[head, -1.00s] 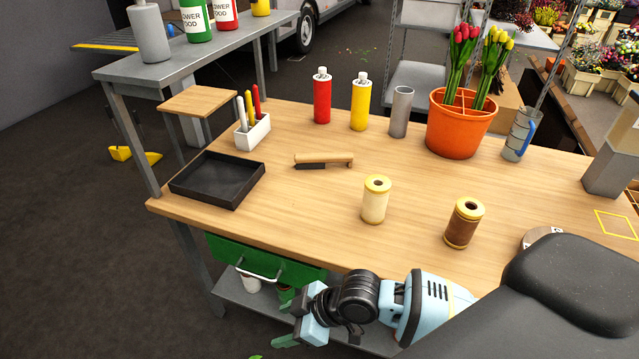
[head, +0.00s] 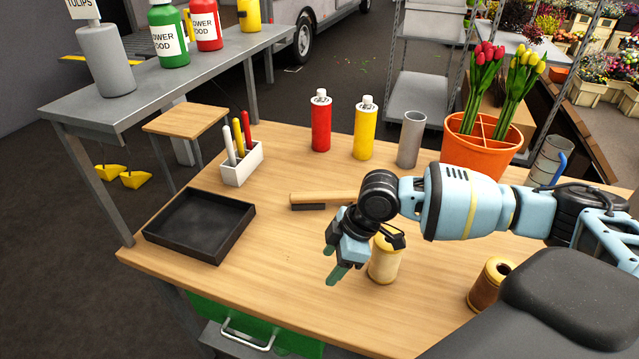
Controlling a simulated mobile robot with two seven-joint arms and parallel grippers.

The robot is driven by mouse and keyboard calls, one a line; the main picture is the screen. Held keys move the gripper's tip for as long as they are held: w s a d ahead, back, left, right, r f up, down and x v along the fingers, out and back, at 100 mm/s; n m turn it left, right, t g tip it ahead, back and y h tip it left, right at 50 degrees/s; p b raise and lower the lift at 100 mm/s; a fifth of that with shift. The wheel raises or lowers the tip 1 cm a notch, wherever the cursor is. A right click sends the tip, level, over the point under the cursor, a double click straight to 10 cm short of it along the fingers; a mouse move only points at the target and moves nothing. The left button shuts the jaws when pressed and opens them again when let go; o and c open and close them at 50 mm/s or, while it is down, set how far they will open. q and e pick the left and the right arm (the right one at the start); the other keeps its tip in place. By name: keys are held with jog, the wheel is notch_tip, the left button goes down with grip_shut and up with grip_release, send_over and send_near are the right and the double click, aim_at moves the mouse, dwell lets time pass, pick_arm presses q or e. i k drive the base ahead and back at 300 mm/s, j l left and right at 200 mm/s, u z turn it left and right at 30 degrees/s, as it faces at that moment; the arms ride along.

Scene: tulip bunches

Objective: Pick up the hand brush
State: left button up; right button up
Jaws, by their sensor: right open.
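The hand brush (head: 318,198) lies on the wooden table, with a light wooden handle and dark bristles at its left end. Its right end is hidden behind my right arm. My right gripper (head: 334,262) is open and empty, with green fingertips. It is above the table on the near side of the brush, apart from it, just left of the cream twine spool (head: 384,262). My left gripper is not in view.
A black tray (head: 232,238) and a white pen holder (head: 243,165) stand left of the brush. Red (head: 320,125) and yellow (head: 364,132) bottles, a grey cylinder (head: 411,140) and an orange tulip pot (head: 478,152) stand behind. A brown spool (head: 489,285) is at the right.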

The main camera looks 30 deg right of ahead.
aim_at(314, 201)
jog(key=i+l, duration=0.65)
jog(key=i, duration=0.15)
